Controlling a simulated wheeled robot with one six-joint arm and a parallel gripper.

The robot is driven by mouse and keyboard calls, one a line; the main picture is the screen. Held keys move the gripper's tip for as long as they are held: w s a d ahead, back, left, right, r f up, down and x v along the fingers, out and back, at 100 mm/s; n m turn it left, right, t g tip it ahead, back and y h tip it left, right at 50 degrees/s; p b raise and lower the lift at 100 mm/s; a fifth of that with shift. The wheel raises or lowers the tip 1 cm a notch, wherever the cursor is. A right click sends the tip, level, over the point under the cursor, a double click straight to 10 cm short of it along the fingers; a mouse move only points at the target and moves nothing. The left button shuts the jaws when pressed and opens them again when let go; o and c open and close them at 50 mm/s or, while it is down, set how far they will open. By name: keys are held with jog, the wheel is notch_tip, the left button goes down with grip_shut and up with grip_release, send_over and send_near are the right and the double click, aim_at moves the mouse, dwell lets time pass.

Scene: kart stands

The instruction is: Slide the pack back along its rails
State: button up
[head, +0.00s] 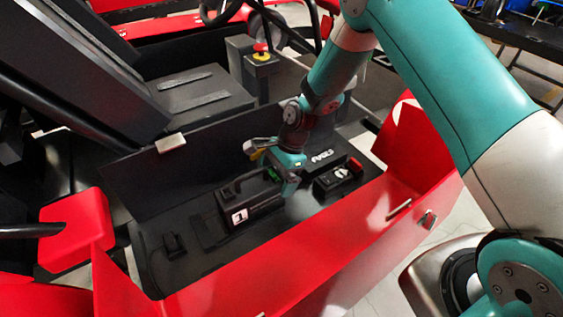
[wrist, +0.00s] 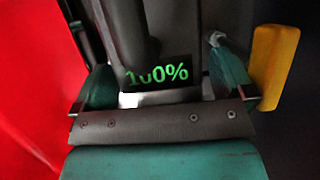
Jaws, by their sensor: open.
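The black battery pack (head: 237,217) with a white "1" label sits in the open side bay of the red kart. Dark rails or strips (head: 208,233) lie on the bay floor to its left. My gripper (head: 287,180) is down in the bay at the pack's right end, and it hides part of that end. In the wrist view, the open gripper (wrist: 160,85) has a finger on each side of a dark body with a green "100%" display (wrist: 158,74). I cannot tell whether the fingers touch it.
A fuse box marked "FUSES" (head: 322,157) and a black unit with a red switch (head: 338,177) stand right of the pack. A small black connector (head: 173,245) is at the left. The red side panel (head: 290,262) bounds the bay in front; a raised black lid (head: 150,180) stands behind.

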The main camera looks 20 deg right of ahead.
jog(key=b+v, duration=0.3)
jog(key=v, duration=1.4)
jog(key=s+a+r+n, duration=0.4)
jog(key=s+r+n, duration=0.45)
jog(key=s, duration=0.25)
jog(key=s+r+n+t+b, duration=0.1)
jog(key=s+r+n, duration=0.1)
jog(key=s+n, duration=1.1)
jog(key=s, duration=0.3)
jog(key=shift+a, duration=0.35)
